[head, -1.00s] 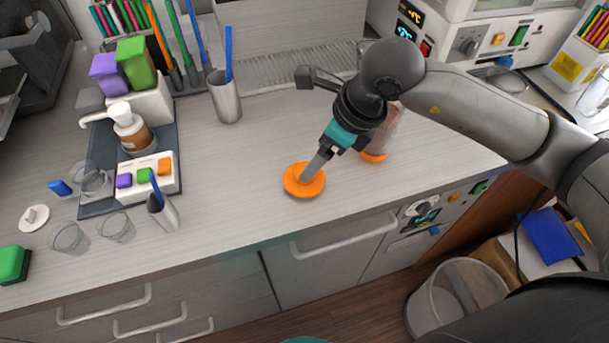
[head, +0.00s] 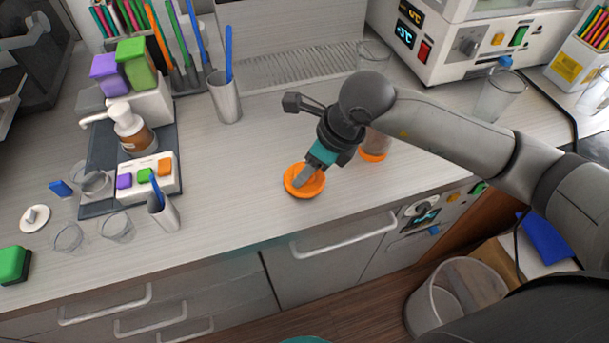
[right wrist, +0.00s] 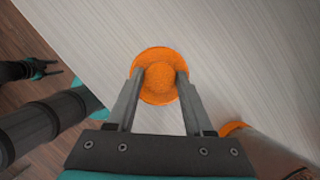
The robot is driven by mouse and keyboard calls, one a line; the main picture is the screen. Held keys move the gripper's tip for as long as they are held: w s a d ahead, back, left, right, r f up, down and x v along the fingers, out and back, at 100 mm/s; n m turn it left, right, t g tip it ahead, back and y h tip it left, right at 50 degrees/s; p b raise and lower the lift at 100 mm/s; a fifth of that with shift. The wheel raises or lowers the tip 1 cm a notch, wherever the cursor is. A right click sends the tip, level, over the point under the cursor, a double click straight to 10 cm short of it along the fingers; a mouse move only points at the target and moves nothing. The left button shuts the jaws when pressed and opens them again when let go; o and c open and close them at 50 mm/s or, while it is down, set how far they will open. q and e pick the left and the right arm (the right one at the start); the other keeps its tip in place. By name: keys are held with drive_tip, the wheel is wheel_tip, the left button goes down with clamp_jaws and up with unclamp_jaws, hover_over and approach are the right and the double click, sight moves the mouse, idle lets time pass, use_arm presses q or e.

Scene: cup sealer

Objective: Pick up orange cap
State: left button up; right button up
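The orange cap (head: 292,189) lies on the counter near its front edge, a round disc with a raised middle; it also shows in the right wrist view (right wrist: 160,53). My right gripper (right wrist: 160,73) is down at the cap, its open fingers on either side of the raised middle. Contact with the cap cannot be told. In the head view the right gripper (head: 303,178) hides part of the cap. My left gripper (right wrist: 56,69) shows small at the left of the right wrist view, over the floor, its fingers apart and empty.
A clear cup with an orange base (head: 373,156) stands just right of the cap, partly behind my right arm. A metal cup (head: 226,103) with a blue stick stands behind. Clear cups (head: 117,228) and a button box (head: 146,177) are left. Counter left of the cap is free.

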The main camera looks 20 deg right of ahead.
clamp_jaws()
drive_tip(key=shift+r, duration=0.1)
wheel_tip(320, 180, up, 20)
drive_tip(key=p, duration=0.1)
idle(0.6)
